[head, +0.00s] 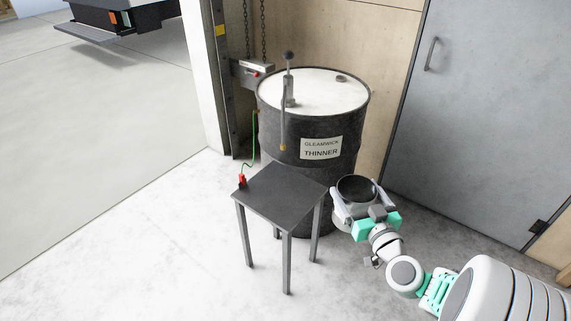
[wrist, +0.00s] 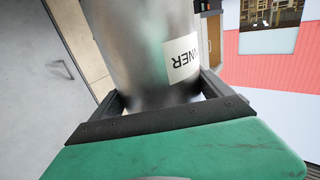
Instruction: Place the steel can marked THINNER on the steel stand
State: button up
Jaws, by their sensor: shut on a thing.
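My gripper (head: 358,207) is shut on a steel can (head: 351,198), just right of the steel stand and apart from its top. In the wrist view the can (wrist: 135,60) fills the space between the fingers, and its white label shows the letters "NNER". In the head view I look down on the can's dark round top, and its label is hidden. The steel stand (head: 280,193) is a dark square table on thin legs. Its top is bare except for a red clamp (head: 242,180) at its left corner.
A large black drum (head: 277,130) labelled GLEAMWICK THINNER stands right behind the stand, with a pump on its white lid. A green wire (head: 253,140) runs from drum to clamp. A grey door (head: 480,110) is at right. The floor at left is clear.

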aim_at(283, 194)
jog(key=i, duration=0.95)
jog(key=u, duration=1.8)
